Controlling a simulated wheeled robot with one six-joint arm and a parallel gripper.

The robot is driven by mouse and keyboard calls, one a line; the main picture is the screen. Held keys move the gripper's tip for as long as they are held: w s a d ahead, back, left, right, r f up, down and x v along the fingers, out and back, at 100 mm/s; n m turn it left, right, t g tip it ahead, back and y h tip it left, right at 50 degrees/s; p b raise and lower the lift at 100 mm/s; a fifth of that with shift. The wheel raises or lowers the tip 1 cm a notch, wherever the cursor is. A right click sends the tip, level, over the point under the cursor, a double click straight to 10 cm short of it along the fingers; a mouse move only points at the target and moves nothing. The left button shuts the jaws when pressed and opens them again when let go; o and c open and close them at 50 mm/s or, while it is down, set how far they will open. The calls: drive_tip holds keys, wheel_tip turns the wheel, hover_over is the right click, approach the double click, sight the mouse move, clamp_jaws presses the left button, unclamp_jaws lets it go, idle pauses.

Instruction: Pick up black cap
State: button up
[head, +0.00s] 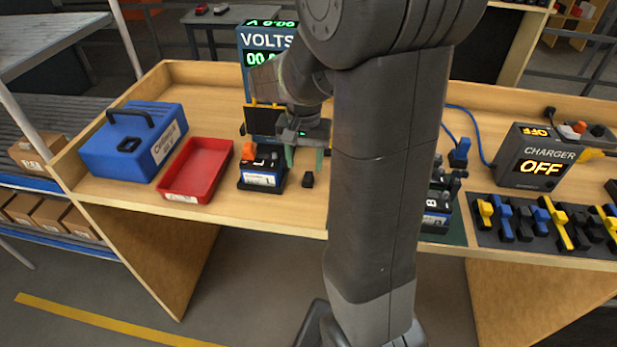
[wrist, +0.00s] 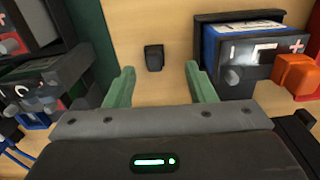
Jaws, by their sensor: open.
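The black cap (head: 308,179) is a small dark piece lying on the wooden workbench, just right of a battery with an orange cap. In the wrist view the black cap (wrist: 154,58) lies ahead of my gripper (wrist: 160,77), roughly midway between the lines of its two green fingers. My gripper (head: 304,157) is open and empty, above the bench and close to the cap. Nothing touches the cap in either view. My arm covers the middle of the bench in the head view.
The battery (head: 262,178) with its orange cap (wrist: 295,72) stands close beside the cap. A red tray (head: 168,192) and a blue case (head: 133,140) are to the left. A volt meter (head: 268,40) stands behind. More batteries (head: 437,200) and a charger (head: 536,157) are right.

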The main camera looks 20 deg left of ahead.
sight(308, 174)
drive_tip(key=shift+w+d+f+p, duration=0.15)
drive_tip(key=shift+f+p, duration=0.1)
drive_tip(key=shift+f, duration=1.15)
drive_tip(key=shift+w+d+f+p, duration=0.15)
drive_tip(key=shift+f+p, duration=0.05)
drive_tip(key=shift+f, duration=1.15)
drive_tip(key=c, duration=1)
